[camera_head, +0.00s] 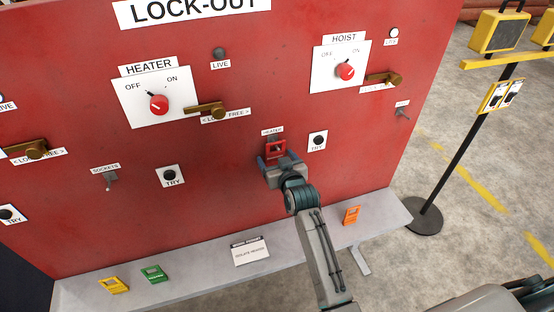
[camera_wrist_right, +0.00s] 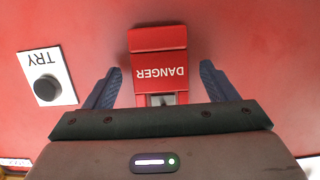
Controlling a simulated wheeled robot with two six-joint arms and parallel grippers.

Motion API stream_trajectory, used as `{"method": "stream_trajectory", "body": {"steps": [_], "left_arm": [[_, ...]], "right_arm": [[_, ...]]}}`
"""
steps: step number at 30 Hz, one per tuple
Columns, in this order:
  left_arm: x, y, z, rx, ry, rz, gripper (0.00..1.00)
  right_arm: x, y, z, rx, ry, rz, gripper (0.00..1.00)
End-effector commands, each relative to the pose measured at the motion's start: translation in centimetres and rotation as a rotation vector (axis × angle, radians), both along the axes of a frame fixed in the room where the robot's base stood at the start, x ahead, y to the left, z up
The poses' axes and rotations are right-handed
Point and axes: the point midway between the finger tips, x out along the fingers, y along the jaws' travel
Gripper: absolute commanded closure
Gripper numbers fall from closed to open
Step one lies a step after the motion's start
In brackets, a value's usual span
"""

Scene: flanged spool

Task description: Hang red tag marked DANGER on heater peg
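The red tag (camera_head: 275,148) is against the red board, just below the small HEATER label (camera_head: 272,131). In the right wrist view the tag (camera_wrist_right: 158,42) shows DANGER upside down. A grey metal piece, which looks like the heater peg (camera_wrist_right: 161,99), shows in the opening at the tag's top end; the tag appears to be around it. My right gripper (camera_head: 272,159) is at the tag. Its fingers (camera_wrist_right: 160,72) stand apart on either side with gaps to the tag, so it is open. Part of the peg is hidden. My left gripper is not in view.
A TRY button (camera_head: 318,140) is close to the right of the tag. A grey shelf (camera_head: 200,279) below holds yellow (camera_head: 113,285), green (camera_head: 154,273) and orange (camera_head: 351,215) tags and a card (camera_head: 250,252). A brass handle (camera_head: 207,109) sticks out above left.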

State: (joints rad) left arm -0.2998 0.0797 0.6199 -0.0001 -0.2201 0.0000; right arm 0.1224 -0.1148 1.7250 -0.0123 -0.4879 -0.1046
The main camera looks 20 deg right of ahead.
Motion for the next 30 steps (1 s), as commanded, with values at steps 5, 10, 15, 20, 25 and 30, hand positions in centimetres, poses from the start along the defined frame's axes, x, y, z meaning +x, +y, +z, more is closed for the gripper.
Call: {"method": "stream_trajectory", "body": {"steps": [5,10,15,20,25,30], "left_arm": [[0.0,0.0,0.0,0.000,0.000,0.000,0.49],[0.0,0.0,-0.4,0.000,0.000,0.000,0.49],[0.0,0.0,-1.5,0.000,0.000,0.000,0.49],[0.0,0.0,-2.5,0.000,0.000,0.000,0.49],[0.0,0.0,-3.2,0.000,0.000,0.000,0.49],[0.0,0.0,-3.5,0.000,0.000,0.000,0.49]], "right_arm": [[0.0,0.0,0.0,0.000,0.001,0.000,0.21],[-0.8,0.0,0.0,0.001,0.000,0.000,0.21],[-3.4,-0.1,0.3,0.001,0.000,-0.001,0.21],[-6.5,-0.2,1.0,0.002,0.000,0.000,0.21],[-9.0,-0.3,1.6,0.001,0.000,0.000,0.21],[-10.4,-0.3,2.1,0.001,0.001,0.000,0.21]]}}
